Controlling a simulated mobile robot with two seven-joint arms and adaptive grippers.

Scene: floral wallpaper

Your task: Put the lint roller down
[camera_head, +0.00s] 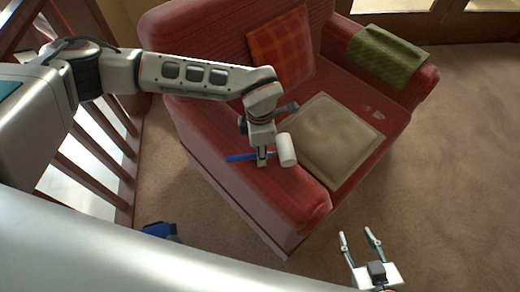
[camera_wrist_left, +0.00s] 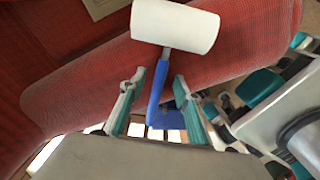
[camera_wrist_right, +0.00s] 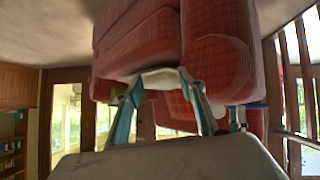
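The lint roller has a white roll (camera_head: 286,150) and a blue handle (camera_head: 240,157). It is at the near armrest of the red armchair (camera_head: 245,195). My left gripper (camera_head: 262,160) is above that armrest, at the handle. In the left wrist view the blue handle (camera_wrist_left: 156,95) runs between the spread fingers (camera_wrist_left: 159,78), with gaps visible on both sides. The white roll (camera_wrist_left: 175,25) lies beyond the fingertips, over red fabric. Whether the roller fully rests on the armrest is hard to tell. My right gripper (camera_head: 355,233) is open and empty, low at the right.
A beige cushion (camera_head: 330,138) lies on the seat, an orange plaid pillow (camera_head: 280,45) leans on the backrest, and a green cloth (camera_head: 385,58) covers the far armrest. A wooden railing (camera_head: 100,150) stands at the left. Carpet (camera_head: 460,150) at the right is clear.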

